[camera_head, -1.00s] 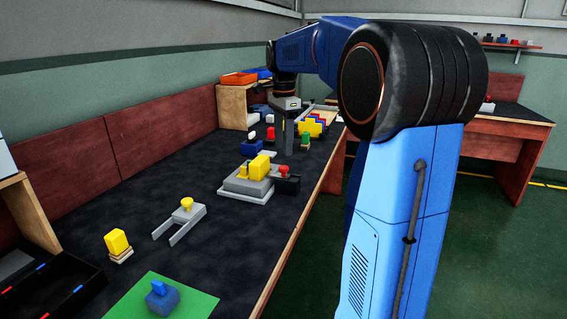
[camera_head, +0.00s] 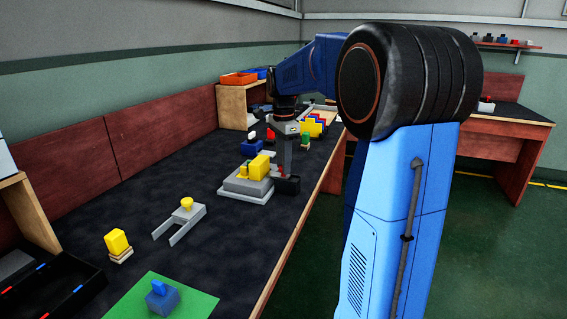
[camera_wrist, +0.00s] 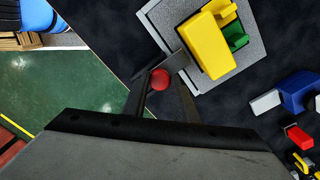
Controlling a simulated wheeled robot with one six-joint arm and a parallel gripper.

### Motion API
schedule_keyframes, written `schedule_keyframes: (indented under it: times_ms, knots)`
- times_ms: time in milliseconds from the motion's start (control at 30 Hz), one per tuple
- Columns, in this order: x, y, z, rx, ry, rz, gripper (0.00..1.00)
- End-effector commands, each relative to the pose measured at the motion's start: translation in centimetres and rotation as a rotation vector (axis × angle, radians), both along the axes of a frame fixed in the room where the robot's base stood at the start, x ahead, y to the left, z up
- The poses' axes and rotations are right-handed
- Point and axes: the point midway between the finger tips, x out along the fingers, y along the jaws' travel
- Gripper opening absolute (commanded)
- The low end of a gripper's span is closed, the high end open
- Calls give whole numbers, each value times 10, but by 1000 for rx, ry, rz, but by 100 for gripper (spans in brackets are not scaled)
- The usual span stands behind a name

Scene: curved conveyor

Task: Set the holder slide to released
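The holder (camera_head: 248,190) is a stepped grey block on the dark bench, with a yellow block (camera_head: 259,167) on it. It also shows at the top of the wrist view (camera_wrist: 252,62). At its right side is a dark slide part (camera_head: 289,186) with a red knob. In the wrist view the red knob (camera_wrist: 160,79) lies between the fingertips, and a grey bar (camera_wrist: 178,61) runs from near it toward the yellow block. My gripper (camera_wrist: 161,88) is open, pointing down, with a finger on each side of the knob. Finger contact cannot be told. In the head view my gripper (camera_head: 282,168) hides most of the knob.
A grey fork (camera_head: 180,221) with a yellow knob lies nearer on the bench. Blue (camera_head: 252,147) and red (camera_wrist: 298,137) pieces stand beyond the holder. Coloured blocks (camera_head: 313,127) are farther back. The bench's right edge is close to the holder.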

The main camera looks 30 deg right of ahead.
Motion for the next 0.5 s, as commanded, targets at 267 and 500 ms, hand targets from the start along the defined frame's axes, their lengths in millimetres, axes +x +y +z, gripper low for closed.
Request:
schedule_keyframes:
  times_ms: [267,500]
  knots:
    - [-4,-4,0,0,0,-1,0]
    - [-26,-20,1,0,-1,-2,0]
